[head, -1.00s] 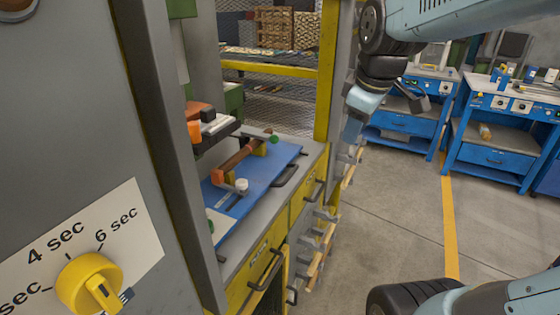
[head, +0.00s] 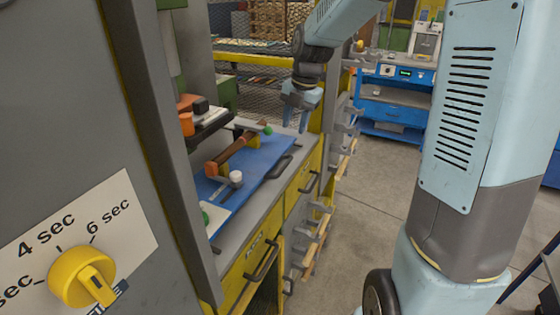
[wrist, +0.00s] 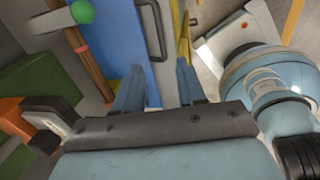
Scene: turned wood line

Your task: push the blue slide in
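The blue slide (head: 266,157) is a flat blue plate on the grey bench top, with a black bar handle (head: 279,167) along its near right edge. A brown turned wood piece (head: 238,151) lies on it in orange and yellow supports, with a green ball at its far end. My gripper (head: 297,117) hangs above the far right end of the slide, fingers down, apart and empty. In the wrist view, the slide (wrist: 124,38) and its handle (wrist: 158,34) show beyond the fingertips. I cannot tell whether a finger touches the slide.
A grey machine housing with a yellow timer knob (head: 82,278) stands close at left. Yellow drawers (head: 262,250) with handles are below the bench top. A yellow post rises behind my gripper. Blue workbenches (head: 391,105) stand farther back, with open floor (head: 365,190) before them.

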